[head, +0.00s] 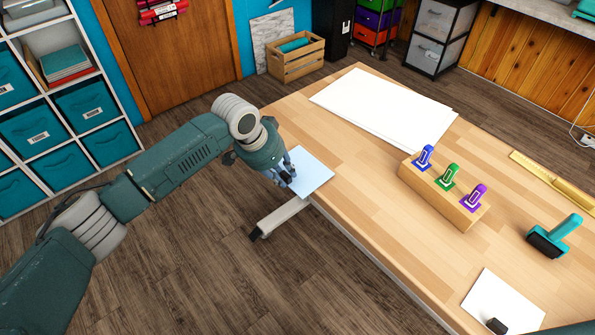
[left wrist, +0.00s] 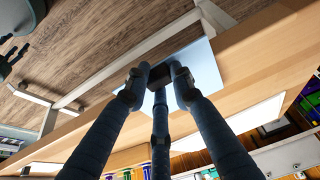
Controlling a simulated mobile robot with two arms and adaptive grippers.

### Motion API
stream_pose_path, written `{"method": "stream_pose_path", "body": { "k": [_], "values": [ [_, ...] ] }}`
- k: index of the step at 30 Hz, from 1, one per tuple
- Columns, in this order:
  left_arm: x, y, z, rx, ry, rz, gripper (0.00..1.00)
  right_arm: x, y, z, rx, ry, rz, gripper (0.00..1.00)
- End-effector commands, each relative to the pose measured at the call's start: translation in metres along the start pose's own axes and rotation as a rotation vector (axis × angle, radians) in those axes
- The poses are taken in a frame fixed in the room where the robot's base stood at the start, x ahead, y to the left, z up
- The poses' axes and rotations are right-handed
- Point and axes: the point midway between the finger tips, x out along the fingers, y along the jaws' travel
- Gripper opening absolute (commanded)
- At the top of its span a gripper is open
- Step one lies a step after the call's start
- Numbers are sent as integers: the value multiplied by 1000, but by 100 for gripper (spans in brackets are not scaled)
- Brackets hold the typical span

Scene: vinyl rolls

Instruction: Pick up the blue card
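The light blue card (head: 312,172) lies at the left edge of the wooden table (head: 345,150), partly past the edge. My left gripper (head: 286,177) is at the card's left side, its fingers close to or touching it. In the left wrist view its three fingers (left wrist: 160,78) come together at the card (left wrist: 203,66). That view does not show clearly whether they pinch it. The fingers hide part of the card. My right gripper is not in view.
White sheets (head: 385,108) lie behind on the table. A wooden block with three coloured-handled tools (head: 445,195), a teal roller (head: 555,235), a yellow ruler (head: 553,182) and a white card (head: 503,300) are to the right. Bare tabletop lies between the card and the block.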

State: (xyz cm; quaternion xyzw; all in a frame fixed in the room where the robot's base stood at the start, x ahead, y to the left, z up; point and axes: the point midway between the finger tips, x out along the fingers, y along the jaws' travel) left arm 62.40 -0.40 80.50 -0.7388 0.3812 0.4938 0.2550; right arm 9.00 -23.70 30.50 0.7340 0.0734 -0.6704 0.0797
Motion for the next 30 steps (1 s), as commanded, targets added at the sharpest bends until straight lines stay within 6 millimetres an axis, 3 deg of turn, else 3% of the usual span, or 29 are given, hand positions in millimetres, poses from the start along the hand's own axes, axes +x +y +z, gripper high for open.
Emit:
{"method": "stream_pose_path", "body": {
  "k": [17,23,30],
  "values": [
    [-6,0,-3,0,3,0,2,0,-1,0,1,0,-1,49],
    [-27,0,-12,1,3,-1,2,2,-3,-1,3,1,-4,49],
    [-78,0,-34,3,7,-2,2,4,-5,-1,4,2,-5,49]
  ]
}}
